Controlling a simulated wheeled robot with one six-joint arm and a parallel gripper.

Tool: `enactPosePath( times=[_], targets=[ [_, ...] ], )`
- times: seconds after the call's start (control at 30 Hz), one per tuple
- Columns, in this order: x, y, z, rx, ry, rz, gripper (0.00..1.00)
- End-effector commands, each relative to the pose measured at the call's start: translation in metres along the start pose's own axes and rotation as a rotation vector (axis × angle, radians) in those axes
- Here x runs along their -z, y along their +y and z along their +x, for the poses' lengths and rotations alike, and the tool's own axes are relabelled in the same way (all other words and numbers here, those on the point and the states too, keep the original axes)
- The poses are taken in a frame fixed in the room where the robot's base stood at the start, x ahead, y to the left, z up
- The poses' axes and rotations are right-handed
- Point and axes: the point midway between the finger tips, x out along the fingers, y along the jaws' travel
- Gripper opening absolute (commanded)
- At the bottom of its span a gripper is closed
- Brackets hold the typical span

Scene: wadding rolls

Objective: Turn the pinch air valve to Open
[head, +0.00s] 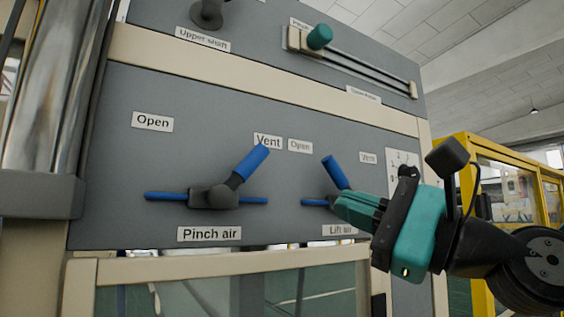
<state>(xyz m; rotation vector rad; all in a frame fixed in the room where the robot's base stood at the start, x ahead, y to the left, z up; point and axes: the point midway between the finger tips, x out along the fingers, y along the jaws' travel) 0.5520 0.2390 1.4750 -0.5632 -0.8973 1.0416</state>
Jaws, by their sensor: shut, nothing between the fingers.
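The pinch air valve (213,197) is on the grey panel, above its "Pinch air" label (209,234). Its blue handle (252,162) tilts up and right towards the "Vent" label (268,141). The "Open" label (152,121) is up and left of the valve. My teal and black gripper (341,205) is shut and empty, right of the pinch air valve and apart from it in the picture. It overlaps the lift air valve and hides part of it; I cannot tell whether it touches it.
The lift air valve's blue handle (334,172) leans up-left towards its own "Open" label (300,146). A slider with a teal knob (319,37) is above. A shiny cylinder (50,90) stands at left, and a yellow-framed enclosure (467,215) at right. The panel between "Open" and the pinch handle is clear.

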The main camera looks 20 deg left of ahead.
Motion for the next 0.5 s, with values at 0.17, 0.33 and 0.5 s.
enactPosePath(
  times=[0.17, 0.33, 0.5],
  targets=[
    [-0.004, -0.004, 0.043, -0.004, -0.004, 0.002, 0.0],
    [-0.004, -0.003, 0.078, -0.003, -0.003, 0.002, 0.0],
    [-0.022, -0.003, 0.094, -0.003, -0.003, 0.001, 0.0]
  ],
)
